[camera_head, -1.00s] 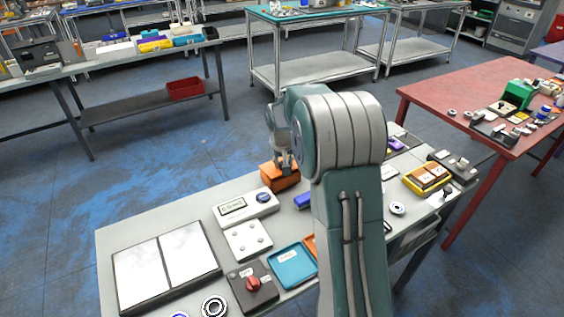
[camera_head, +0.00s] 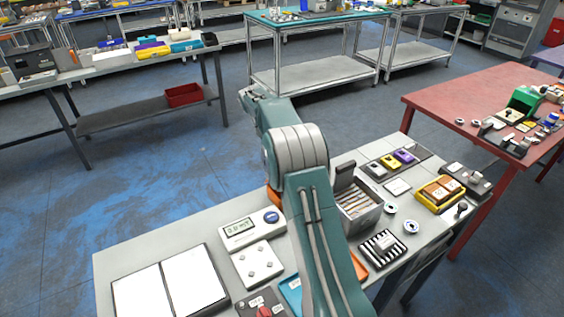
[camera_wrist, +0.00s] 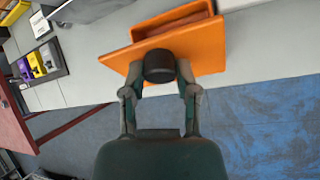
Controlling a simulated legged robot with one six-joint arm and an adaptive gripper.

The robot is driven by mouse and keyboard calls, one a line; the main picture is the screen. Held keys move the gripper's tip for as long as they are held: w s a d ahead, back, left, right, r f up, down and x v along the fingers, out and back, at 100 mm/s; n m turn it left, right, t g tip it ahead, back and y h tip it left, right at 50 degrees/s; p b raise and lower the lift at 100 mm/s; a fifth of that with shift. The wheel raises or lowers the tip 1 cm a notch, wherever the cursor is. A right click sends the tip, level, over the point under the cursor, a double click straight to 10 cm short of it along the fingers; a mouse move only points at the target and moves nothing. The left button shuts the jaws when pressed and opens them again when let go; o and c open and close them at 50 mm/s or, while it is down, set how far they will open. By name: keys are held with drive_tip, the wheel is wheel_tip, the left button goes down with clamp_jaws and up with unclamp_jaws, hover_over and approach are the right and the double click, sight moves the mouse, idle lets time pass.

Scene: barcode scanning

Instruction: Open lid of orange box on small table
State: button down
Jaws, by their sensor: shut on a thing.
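The orange box (camera_wrist: 172,22) is at the top of the wrist view, with its raised rim and a darker inside showing. A flat orange lid panel (camera_wrist: 207,48) is in front of it, tilted, with a dark round knob (camera_wrist: 159,66) on it. My gripper (camera_wrist: 160,82) has a finger on each side of the knob and is shut on it. I cannot tell how far the lid is from the box. In the head view only a sliver of orange box (camera_head: 273,200) shows beside my arm; my fingers are hidden there.
The small grey table (camera_head: 140,240) also holds a white display device (camera_head: 250,228), a white double panel (camera_head: 170,286), a grey bin (camera_head: 358,208) and a yellow tray (camera_head: 433,197). A red table (camera_head: 465,90) stands at right. Blue-stained floor lies open beyond the far edge.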

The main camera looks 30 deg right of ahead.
drive_tip(key=shift+w+a+f+g, duration=0.1)
drive_tip(key=shift+w+f+g, duration=0.1)
drive_tip(key=shift+g, duration=0.2)
drive_tip(key=shift+c, duration=1.7)
unclamp_jaws()
drive_tip(key=shift+w, duration=0.1)
drive_tip(key=shift+r, duration=0.15)
